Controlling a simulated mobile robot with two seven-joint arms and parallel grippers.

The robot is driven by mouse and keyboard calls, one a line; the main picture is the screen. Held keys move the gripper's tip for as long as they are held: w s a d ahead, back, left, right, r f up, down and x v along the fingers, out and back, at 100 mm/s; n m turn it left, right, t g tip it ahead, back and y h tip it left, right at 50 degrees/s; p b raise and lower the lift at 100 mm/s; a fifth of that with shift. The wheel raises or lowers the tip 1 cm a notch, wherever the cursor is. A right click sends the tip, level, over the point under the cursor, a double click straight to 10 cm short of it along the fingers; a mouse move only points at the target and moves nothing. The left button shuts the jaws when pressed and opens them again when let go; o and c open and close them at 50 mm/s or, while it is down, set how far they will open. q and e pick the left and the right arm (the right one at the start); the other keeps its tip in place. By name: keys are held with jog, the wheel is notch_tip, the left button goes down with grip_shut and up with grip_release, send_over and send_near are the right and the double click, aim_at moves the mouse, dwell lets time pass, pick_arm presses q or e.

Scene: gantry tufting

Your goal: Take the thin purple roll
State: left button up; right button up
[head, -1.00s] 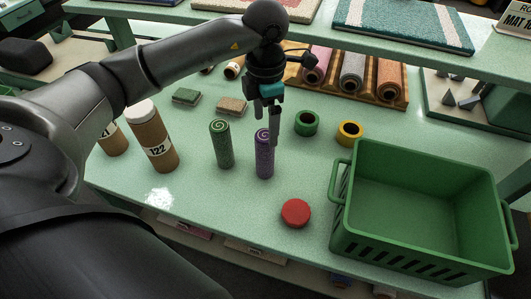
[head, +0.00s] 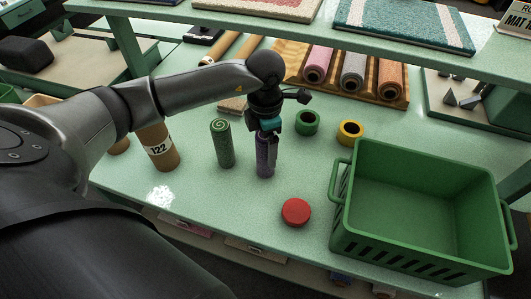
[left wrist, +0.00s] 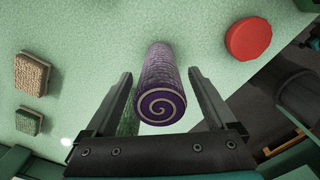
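The thin purple roll (head: 265,160) stands upright on the pale green table, right of a thin green roll (head: 222,144). My left gripper (head: 266,138) is lowered over its top from above. In the left wrist view the purple roll (left wrist: 160,95) shows its spiral end between the two open fingers of my left gripper (left wrist: 162,92), with a gap on each side. My right gripper is not in view.
A green crate (head: 343,205) stands at the right. A red disc (head: 296,212) lies in front of the roll. Green tape (head: 308,122) and yellow tape (head: 350,132) lie behind right. A shelf (head: 400,52) overhangs the back.

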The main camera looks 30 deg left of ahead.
pick_arm(q)
jog(key=c, duration=1.3)
grip_shut()
jog(key=shift+r, duration=0.2)
